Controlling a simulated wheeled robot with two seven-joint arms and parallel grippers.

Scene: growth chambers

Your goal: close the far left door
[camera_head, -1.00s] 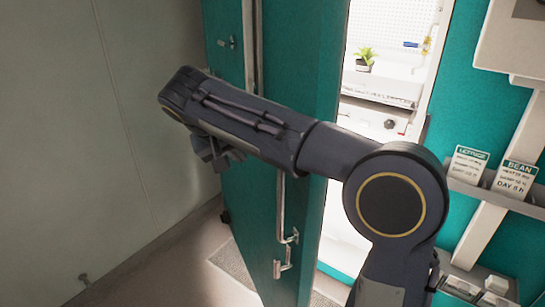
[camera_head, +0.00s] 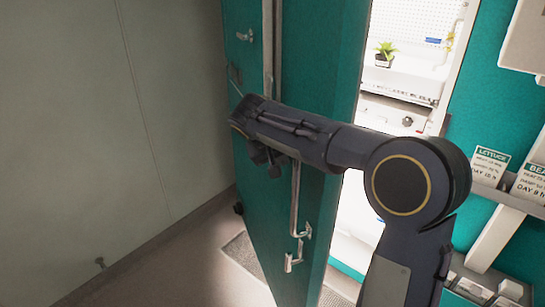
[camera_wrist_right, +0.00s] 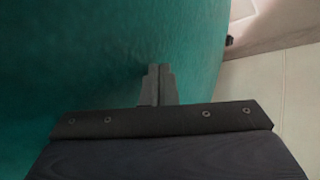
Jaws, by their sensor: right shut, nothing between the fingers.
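The teal door (camera_head: 318,90) stands open in the head view, with the lit chamber (camera_head: 395,75) showing to its right. A long metal latch rod (camera_head: 295,205) runs down its face, partly hidden by my right arm. My right gripper (camera_head: 268,165) is in front of the door's outer face, fingers shut and empty. In the right wrist view the shut fingers (camera_wrist_right: 158,85) point at the teal door surface (camera_wrist_right: 80,55), very close; I cannot tell whether they touch it. My left gripper is not in view.
A grey wall (camera_head: 110,130) stands to the left, with a strip of floor (camera_head: 190,270) between it and the door. A small potted plant (camera_head: 385,52) sits inside the chamber. Label cards (camera_head: 489,165) stand on a rail at the right.

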